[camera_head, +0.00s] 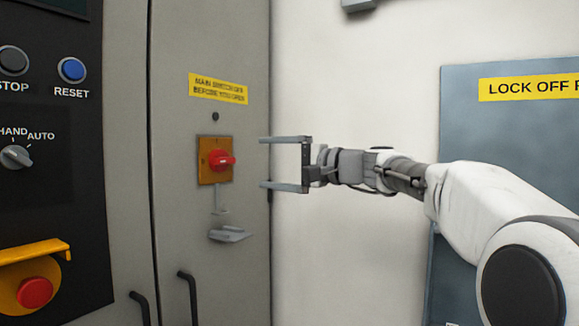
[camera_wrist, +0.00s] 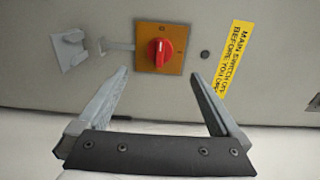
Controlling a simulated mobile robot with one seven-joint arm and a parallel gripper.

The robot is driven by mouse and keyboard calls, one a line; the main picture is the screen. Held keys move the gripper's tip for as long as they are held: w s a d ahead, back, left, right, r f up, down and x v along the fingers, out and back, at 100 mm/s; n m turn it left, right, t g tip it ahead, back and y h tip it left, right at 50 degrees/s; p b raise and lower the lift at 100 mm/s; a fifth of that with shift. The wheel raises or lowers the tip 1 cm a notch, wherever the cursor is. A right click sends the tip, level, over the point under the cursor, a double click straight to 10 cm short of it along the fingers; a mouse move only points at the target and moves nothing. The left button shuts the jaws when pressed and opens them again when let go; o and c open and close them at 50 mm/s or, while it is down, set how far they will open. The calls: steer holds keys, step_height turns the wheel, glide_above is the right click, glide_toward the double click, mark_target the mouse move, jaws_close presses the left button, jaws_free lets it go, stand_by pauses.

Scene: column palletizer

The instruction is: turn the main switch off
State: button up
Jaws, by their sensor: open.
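The main switch is a red rotary knob (camera_head: 221,161) on a yellow-orange plate (camera_head: 204,172), mounted on the grey cabinet door. In the wrist view the red knob (camera_wrist: 160,52) lies ahead of the fingertips, roughly between them, on its orange plate (camera_wrist: 177,35). My gripper (camera_head: 262,164) is open and empty, to the right of the knob in the head view, with one finger above and one below the knob's height. The wrist view shows my gripper (camera_wrist: 160,75) with the fingers apart, not touching the knob.
A yellow label (camera_head: 218,88) is above the switch. A metal hasp or bracket (camera_head: 230,234) sticks out below it. Door handles (camera_head: 188,298) are lower down. A black panel (camera_head: 50,200) with buttons is at left. A blue-grey board (camera_head: 460,130) hangs on the right wall.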

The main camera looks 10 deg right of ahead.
steer(key=shift+v, duration=2.3)
steer(key=s+a+f+n+g+h+p, duration=0.2)
steer(key=s+f+h+p, duration=0.15)
steer(key=s, duration=0.35)
steer(key=s+a+f+n+g+h+p, duration=0.1)
steer(key=s+a+f+n+h+p, duration=0.15)
steer(key=s+f+h, duration=0.4)
steer(key=s+d+f+n+g+h+b, duration=0.1)
steer(key=s+d+f+n+h+b, duration=0.3)
steer(key=s+f, duration=0.7)
steer(key=s+d+f+m+g+b, duration=0.1)
steer(key=s+d+f+b, duration=0.2)
steer(key=s+d+f, duration=0.75)
steer(key=w+a+r+p, duration=0.1)
steer(key=a+r+p, duration=0.1)
steer(key=r+p, duration=1)
steer(key=w+a+r+p, duration=0.1)
steer(key=a+r+p, duration=0.1)
steer(key=r+p, duration=1)
steer(key=shift+p, duration=1.15)
steer(key=shift+w+r, duration=0.1)
steer(key=shift+c, duration=0.3)
